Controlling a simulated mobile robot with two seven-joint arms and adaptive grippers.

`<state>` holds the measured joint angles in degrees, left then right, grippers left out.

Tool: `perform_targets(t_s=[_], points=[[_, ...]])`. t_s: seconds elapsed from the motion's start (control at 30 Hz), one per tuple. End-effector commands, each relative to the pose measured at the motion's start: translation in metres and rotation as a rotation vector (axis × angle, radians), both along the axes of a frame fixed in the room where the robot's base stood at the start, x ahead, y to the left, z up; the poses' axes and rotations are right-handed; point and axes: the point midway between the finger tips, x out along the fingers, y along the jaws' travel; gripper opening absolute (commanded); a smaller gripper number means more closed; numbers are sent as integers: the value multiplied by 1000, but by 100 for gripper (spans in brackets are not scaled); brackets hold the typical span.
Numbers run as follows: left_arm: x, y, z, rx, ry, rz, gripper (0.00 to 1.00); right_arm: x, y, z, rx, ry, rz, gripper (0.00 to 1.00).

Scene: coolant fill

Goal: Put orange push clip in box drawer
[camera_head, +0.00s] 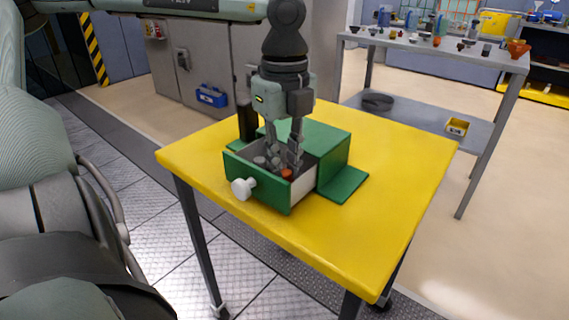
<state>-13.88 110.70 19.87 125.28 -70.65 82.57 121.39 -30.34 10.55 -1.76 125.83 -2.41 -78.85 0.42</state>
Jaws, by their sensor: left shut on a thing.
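A green box (325,145) stands on the yellow table, with its drawer (262,188) pulled out toward the front left. The drawer has a white round knob (242,188) and light inner walls. My left gripper (285,165) points down into the open drawer from above. It is shut on the orange push clip (287,173), which shows at its fingertips inside the drawer near the front panel. Whether the clip touches the drawer floor is hidden. Some small grey items (260,161) also show in the drawer. My right gripper is not in view.
The yellow table top (390,190) is clear to the right of the box and in front of it. A dark upright object (247,120) stands behind the drawer on the left. A grey shelf (430,45) with several small parts stands at the back right.

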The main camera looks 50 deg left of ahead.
Motion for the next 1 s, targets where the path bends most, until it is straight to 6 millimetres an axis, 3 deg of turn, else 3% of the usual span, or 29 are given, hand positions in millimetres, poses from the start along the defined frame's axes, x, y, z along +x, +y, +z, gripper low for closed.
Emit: perform_targets(t_s=[0.07,0.1,0.17,0.53,0.63,1.0], points=[[0,0,-1,0,0,0,0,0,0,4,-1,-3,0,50],[0,0,-1,0,0,0,20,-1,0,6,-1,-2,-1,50],[0,0,-1,0,0,0,27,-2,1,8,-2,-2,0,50],[0,0,2,0,0,0,27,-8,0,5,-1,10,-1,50],[0,0,8,1,-1,0,27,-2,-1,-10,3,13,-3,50],[1,0,88,4,-4,1,27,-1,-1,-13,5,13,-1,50]])
